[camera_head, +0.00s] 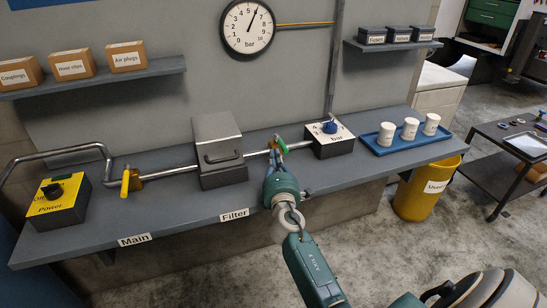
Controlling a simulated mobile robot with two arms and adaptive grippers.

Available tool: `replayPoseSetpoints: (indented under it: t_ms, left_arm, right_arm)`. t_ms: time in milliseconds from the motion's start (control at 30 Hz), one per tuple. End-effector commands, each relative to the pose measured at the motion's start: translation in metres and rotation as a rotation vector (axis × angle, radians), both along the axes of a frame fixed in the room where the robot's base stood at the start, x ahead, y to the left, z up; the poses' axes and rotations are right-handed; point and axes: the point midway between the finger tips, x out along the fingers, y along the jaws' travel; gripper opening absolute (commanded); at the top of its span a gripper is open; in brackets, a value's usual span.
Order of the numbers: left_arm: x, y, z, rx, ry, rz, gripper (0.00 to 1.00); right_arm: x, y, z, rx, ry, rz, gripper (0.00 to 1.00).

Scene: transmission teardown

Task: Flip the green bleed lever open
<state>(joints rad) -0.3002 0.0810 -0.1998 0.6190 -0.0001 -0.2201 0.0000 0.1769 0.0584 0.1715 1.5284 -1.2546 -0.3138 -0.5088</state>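The green bleed lever (280,143) is on the metal pipe, between the grey filter box and the pressure regulator box. It is small in the picture and partly hidden by my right gripper. My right gripper (276,155) reaches up from the bottom right with its fingers at the lever. I cannot tell whether the fingers touch it or how far apart they are. My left gripper is not in view.
The grey filter box (219,151) stands left of the lever, the regulator box (331,142) with a blue knob right. A yellow lever (125,183) and yellow power box (58,202) are farther left. A blue tray (375,146) holds white cups. A gauge (248,27) hangs above.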

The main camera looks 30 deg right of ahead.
Motion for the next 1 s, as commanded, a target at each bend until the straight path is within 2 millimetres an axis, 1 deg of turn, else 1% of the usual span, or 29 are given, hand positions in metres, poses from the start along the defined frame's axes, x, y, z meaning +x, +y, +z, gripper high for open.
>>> replayPoseSetpoints:
  t_ms: [167, 1000]
  left_arm:
    - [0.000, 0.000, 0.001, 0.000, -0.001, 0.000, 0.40]
    - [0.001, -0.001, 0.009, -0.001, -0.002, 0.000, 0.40]
  right_arm:
    - [-0.001, -0.001, 0.000, 0.000, 0.000, 0.006, 0.00]
    - [-0.008, -0.015, 0.001, -0.004, 0.002, 0.159, 0.00]
